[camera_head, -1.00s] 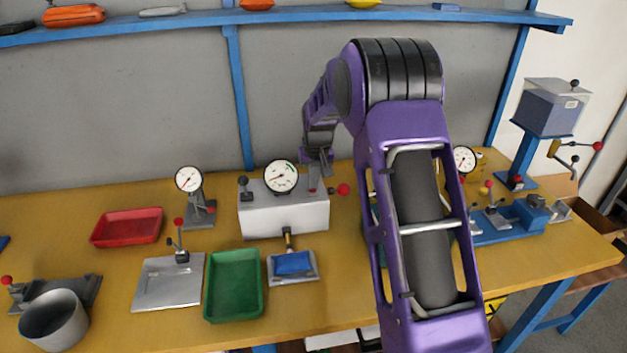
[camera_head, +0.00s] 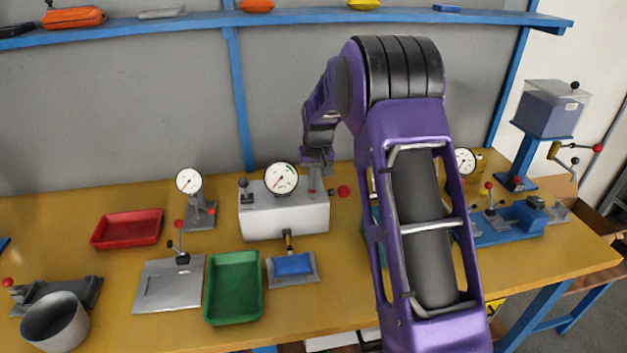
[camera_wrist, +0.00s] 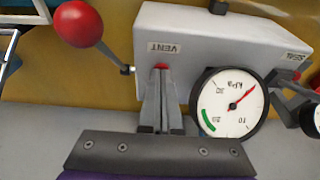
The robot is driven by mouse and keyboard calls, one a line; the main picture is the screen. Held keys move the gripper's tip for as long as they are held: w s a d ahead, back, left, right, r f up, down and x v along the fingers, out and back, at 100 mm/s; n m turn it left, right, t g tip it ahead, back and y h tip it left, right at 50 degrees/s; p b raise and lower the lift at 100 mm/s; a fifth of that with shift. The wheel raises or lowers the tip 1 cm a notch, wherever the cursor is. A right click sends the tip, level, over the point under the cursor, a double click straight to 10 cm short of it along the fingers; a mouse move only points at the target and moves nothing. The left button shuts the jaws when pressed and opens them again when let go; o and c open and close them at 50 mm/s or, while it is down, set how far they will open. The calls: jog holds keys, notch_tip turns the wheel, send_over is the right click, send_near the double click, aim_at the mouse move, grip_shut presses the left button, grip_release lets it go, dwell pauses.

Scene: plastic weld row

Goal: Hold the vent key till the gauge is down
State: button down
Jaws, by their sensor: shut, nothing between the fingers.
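The pressure box (camera_head: 285,217) is a pale grey unit at the middle of the bench, with a round kPa gauge (camera_head: 281,178) on top. In the wrist view, the gauge (camera_wrist: 229,105) appears upside down. Its red needle lies toward the low end, below the 10 mark and away from the green band. The red vent key (camera_wrist: 161,67) shows at the VENT label, mostly hidden by my fingers. My gripper (camera_wrist: 160,76) is shut and empty, its fingertips at the key. Whether they press it is hard to tell. In the head view, my gripper (camera_head: 315,188) is over the box's right end.
A red ball-ended lever (camera_wrist: 79,24) stands close beside my fingers; its ball (camera_head: 344,192) is right of the box. A lever marked SEAL (camera_wrist: 292,85) is at the box's other end. A green tray (camera_head: 234,287) and a blue pad (camera_head: 293,265) lie in front.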

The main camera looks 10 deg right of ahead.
jog(key=w+v, duration=0.1)
jog(key=v, duration=1.2)
jog(key=shift+r+p, duration=0.25)
jog(key=shift+p, duration=0.15)
jog(key=shift+w, duration=0.1)
jog(key=shift+a, duration=0.1)
